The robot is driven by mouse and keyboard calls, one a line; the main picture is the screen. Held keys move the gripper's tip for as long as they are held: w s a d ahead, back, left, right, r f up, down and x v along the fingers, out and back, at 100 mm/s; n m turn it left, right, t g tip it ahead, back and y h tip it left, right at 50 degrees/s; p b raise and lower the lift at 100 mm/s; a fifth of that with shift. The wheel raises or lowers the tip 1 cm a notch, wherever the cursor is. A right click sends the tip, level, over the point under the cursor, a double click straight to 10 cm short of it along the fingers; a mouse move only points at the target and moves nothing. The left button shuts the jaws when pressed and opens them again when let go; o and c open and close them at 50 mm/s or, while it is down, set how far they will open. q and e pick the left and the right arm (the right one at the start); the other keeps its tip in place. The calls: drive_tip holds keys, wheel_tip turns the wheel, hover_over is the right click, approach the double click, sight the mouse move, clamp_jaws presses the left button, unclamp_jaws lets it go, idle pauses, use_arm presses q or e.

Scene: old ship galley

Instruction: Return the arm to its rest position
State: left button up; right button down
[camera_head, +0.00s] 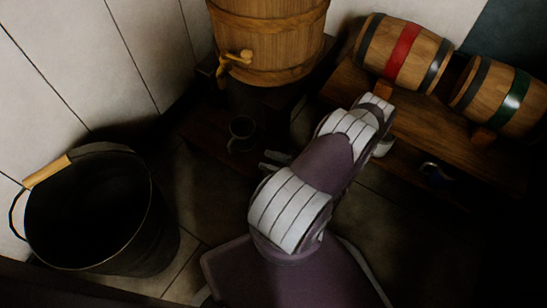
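My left arm rises from the bottom middle and bends over toward the upper right, with white and purple links. My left gripper (273,161) shows only in part, as two small grey finger pieces poking out to the left from behind the arm. The fingers look apart, with nothing seen between them. A dark mug (242,133) stands a little to the upper left of the fingers, apart from them, below the barrel's tap. The rest of the gripper is hidden behind my arm. My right gripper is not in view.
A wooden barrel (270,35) with a tap (235,61) stands at the back. Two smaller barrels, red-banded (402,50) and green-banded (498,98), lie on a wooden rack (425,125) at right. A black bucket (150,240) with a wooden grip stands at left.

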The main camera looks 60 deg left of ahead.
use_arm(q)
drive_tip(key=shift+w+d, duration=0.35)
drive_tip(key=shift+d, duration=0.1)
drive_tip(key=shift+f, duration=0.1)
